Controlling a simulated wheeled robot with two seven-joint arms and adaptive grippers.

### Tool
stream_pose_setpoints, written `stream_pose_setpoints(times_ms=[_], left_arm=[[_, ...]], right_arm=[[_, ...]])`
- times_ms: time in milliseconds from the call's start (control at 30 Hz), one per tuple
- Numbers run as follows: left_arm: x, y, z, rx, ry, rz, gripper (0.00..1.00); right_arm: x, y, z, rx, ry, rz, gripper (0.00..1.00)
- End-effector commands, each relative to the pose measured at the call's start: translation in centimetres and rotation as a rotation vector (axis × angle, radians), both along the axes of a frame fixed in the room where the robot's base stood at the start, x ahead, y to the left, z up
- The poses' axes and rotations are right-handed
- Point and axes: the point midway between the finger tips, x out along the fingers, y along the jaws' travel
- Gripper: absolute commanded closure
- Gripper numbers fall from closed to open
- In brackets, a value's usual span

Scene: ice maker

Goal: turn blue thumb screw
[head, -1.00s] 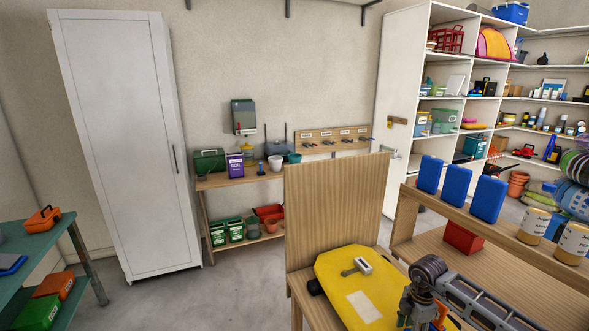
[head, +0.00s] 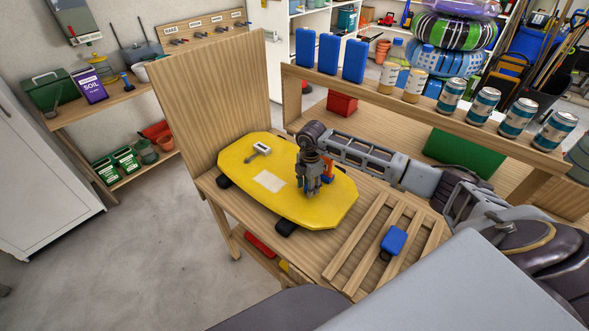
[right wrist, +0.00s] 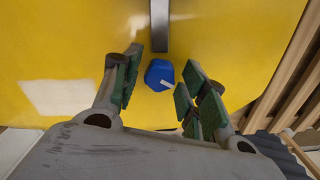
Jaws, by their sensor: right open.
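The blue thumb screw (right wrist: 159,75) shows in the right wrist view as a small knob with a pale mark on top. It sits on a yellow board, at the near end of a grey bar. My right gripper (right wrist: 160,80) is open, with its green-padded fingers on either side of the screw and gaps between. In the head view my right gripper (head: 309,190) points down at the yellow board (head: 240,158) on the wooden bench, and I cannot make out the screw there. My left gripper is not in view.
A grey T-shaped piece (head: 260,150) lies on the board's far left. A slatted wooden rack (head: 358,240) with a blue block (head: 394,240) is at the right. A wooden panel (head: 215,95) stands behind the board, and a shelf with several cans (head: 483,103) runs behind my arm.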

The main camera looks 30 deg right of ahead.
Motion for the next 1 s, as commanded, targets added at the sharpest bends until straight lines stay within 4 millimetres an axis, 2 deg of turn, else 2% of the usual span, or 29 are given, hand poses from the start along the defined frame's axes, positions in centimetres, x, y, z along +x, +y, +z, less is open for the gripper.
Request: stream_pose_setpoints(times_ms=[67, 333, 567, 1000], left_arm=[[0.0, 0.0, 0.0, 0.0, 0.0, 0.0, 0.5], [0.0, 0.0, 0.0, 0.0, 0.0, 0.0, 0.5], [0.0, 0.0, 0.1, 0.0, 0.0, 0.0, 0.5], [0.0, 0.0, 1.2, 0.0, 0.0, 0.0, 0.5]], right_arm=[[0.0, 0.0, 0.0, 0.0, 0.0, 0.0, 0.57], [0.0, 0.0, 0.0, 0.0, 0.0, 0.0, 0.89], [0.0, 0.0, 0.0, 0.0, 0.0, -0.018, 0.89], [0.0, 0.1, 0.1, 0.001, 0.0, -0.208, 0.89]])
